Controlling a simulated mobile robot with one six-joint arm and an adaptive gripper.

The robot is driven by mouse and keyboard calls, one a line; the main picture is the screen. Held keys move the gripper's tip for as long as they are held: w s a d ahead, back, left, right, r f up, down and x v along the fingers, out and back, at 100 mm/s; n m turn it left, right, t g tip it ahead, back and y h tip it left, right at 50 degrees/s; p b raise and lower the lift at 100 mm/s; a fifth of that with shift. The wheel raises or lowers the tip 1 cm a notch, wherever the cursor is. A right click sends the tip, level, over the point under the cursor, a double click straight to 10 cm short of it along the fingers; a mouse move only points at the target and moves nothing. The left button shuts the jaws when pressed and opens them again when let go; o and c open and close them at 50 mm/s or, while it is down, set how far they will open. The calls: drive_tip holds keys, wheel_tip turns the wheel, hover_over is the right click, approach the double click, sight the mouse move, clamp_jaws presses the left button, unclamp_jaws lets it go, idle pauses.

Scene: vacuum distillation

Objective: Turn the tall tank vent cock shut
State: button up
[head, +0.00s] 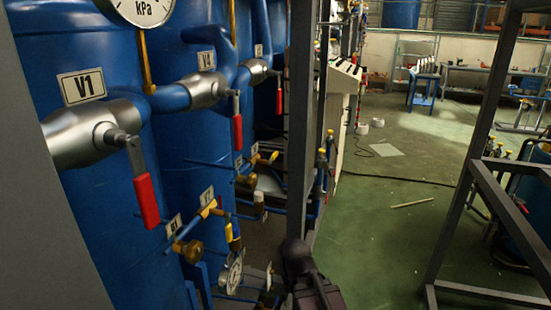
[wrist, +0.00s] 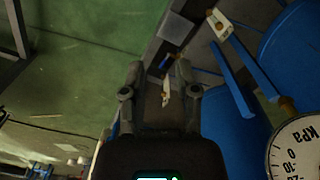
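Tall blue tanks (head: 90,150) fill the left of the head view. Small brass cocks with yellow handles stick out low on them: one (head: 208,209) by a white tag, one (head: 233,238) below it, and one (head: 272,157) further back. I cannot tell which is the vent cock, as the tags are too small to read. My gripper (wrist: 158,78) is open in the wrist view, with its two dark fingers apart. A small pale tag (wrist: 166,94) shows beyond the gap between them; nothing is visibly gripped.
Large valves with red levers, one (head: 146,200) at the tag V1 (head: 81,86), jut out from the tanks. A kPa gauge (wrist: 299,152) is close at the wrist view's lower right. A grey post (head: 301,110) stands right of the tanks. The green floor (head: 390,230) beyond is mostly clear.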

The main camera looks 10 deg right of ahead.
drive_tip(key=shift+o, duration=1.4)
drive_tip(key=m+t+y+p, duration=0.6)
drive_tip(key=t+y+p, duration=0.3)
drive_tip(key=y+p, duration=0.65)
approach(276, 156)
drive_tip(key=v, duration=0.3)
drive_tip(key=shift+d+b, duration=0.25)
drive_tip(key=shift+b, duration=0.15)
drive_tip(key=shift+w+a, duration=0.1)
drive_tip(key=shift+x, duration=6.85)
